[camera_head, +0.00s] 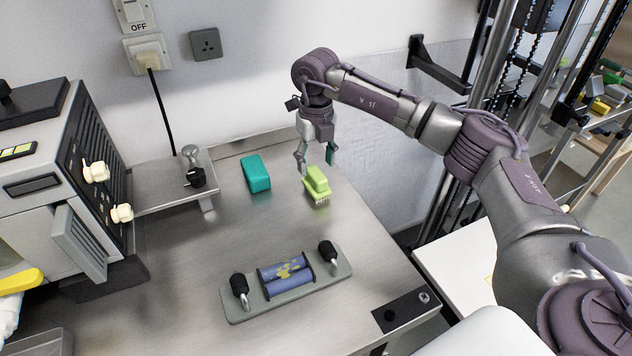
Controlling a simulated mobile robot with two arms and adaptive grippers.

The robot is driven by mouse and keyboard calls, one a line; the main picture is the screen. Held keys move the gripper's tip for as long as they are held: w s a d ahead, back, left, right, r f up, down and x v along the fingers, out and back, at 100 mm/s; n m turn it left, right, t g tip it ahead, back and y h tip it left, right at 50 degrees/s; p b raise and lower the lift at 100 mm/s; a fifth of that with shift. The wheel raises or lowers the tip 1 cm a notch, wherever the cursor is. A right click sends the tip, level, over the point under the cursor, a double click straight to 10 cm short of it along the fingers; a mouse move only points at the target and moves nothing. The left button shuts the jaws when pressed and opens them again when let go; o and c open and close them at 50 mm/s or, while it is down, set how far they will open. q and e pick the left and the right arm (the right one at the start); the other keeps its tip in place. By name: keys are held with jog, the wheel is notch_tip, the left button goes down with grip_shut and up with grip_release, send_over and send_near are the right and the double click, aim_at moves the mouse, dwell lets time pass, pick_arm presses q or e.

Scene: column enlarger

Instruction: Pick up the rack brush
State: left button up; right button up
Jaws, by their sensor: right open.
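The rack brush (317,185) is a small yellow-green brush with short bristles along its near edge. It rests on the steel bench, right of a teal block. My right gripper (316,165) points down just above the brush, with its fingers apart. One finger is at the left of the brush's top and the other is at the right, slightly behind. I cannot tell whether a finger touches the brush. My left gripper is not in this view.
A teal block (256,174) stands left of the brush. A grey tray with black knobs and a blue roller (286,275) lies in front. A grey machine (50,190) and small shelf (160,190) occupy the left. The bench's right edge is close to the brush.

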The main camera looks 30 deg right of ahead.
aim_at(316, 172)
notch_tip(316, 172, down, 4)
jog(key=shift+r+p, duration=0.1)
jog(key=shift+p, duration=0.45)
jog(key=shift+f, duration=0.5)
grip_shut()
jog(key=shift+r, duration=0.1)
